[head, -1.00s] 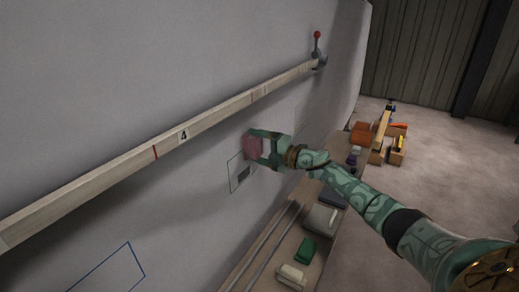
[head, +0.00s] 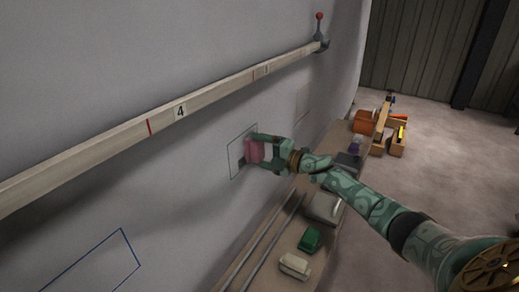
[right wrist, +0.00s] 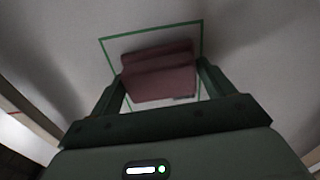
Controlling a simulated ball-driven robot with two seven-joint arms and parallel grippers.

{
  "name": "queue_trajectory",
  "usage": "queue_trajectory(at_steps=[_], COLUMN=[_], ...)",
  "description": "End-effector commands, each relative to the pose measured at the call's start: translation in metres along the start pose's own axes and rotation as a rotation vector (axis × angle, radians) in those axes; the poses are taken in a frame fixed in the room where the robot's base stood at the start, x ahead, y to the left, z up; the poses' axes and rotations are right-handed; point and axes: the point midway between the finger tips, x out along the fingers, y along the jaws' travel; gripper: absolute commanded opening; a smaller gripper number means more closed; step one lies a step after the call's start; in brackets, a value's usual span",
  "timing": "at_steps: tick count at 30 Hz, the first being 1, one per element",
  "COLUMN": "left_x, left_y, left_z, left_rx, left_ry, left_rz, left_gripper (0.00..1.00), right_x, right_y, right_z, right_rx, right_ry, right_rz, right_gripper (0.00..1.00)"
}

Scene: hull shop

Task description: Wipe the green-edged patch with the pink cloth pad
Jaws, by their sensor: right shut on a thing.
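My right gripper (head: 262,151) is shut on the pink cloth pad (head: 253,151), at the hull wall. In the right wrist view the pad (right wrist: 160,75) sits between the two fingers, in front of the green-edged patch (right wrist: 110,50). The patch's outline (head: 230,160) in the head view is partly covered by the pad and gripper. A dark grey smudge (head: 237,167) shows inside it, left of and below the pad. I cannot tell whether the pad touches the wall. My left gripper is not in view.
A wooden rail (head: 110,145) marked 4 crosses the wall above the patch. A blue-edged outline (head: 95,262) lies at lower left. Below, a shelf (head: 262,225) holds a green block (head: 310,240), a cream block (head: 295,265) and rods. Open floor lies to the right.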

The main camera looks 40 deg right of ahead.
Motion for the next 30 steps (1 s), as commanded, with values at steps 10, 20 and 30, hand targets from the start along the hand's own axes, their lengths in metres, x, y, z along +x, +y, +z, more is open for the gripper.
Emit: queue_trajectory(at_steps=[10,20,30], left_x=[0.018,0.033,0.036], left_y=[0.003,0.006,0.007], left_z=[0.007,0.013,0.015], left_rx=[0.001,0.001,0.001], left_ry=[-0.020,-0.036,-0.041], left_rz=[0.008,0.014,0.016], left_gripper=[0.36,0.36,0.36], right_x=[0.000,0.000,0.000], right_y=[-0.031,-0.055,-0.059], right_z=[-0.002,-0.003,-0.004], right_rx=[0.001,0.002,-0.001], right_ry=[0.000,0.000,0.000], right_rz=[-0.003,-0.004,0.000], right_gripper=[0.61,0.61,0.61])
